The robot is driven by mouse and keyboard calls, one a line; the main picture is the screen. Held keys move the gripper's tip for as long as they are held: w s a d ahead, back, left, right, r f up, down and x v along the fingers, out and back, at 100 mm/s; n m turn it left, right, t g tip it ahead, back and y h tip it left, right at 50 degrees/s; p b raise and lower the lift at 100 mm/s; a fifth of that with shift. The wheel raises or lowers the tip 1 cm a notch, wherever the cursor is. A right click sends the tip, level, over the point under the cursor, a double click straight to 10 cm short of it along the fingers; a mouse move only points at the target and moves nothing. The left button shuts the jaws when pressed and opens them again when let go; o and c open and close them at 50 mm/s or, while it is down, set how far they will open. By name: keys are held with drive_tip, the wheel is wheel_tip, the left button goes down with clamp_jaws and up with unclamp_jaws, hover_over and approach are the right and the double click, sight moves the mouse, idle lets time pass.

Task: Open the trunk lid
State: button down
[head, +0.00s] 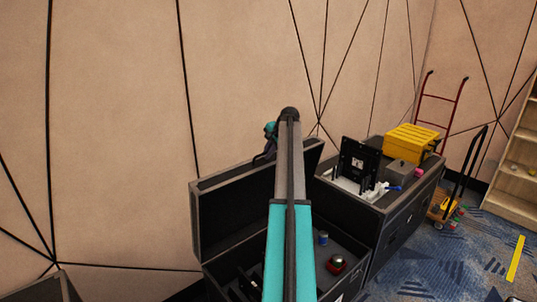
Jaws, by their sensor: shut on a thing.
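The black trunk (210,287) stands against the wall in the lower middle of the head view. Its lid (232,218) is raised and stands near upright at the back, with its dark inner side towards me. My arm reaches over the trunk and hides part of the lid and the inside. My gripper (262,157) shows only in small part at the lid's top edge, left of the arm. It is shut on the lid's edge; the fingertips are mostly hidden. Inside the trunk are a blue can (323,238) and a red object with a pale top (337,262).
A second dark case (405,217) stands close on the right, bearing a black panel (359,160), a yellow case (410,141) and small items. Further right are a red hand truck (440,100) and a wooden shelf (515,165). Blue patterned carpet (430,270) is open at lower right.

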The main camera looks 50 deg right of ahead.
drive_tip(key=shift+s+d+f, duration=0.1)
drive_tip(key=shift+s, duration=0.05)
drive_tip(key=c, duration=2.1)
unclamp_jaws()
drive_tip(key=b+v, duration=0.3)
drive_tip(key=v, duration=1.1)
drive_tip(key=shift+d, duration=0.1)
drive_tip(key=shift+f, duration=0.1)
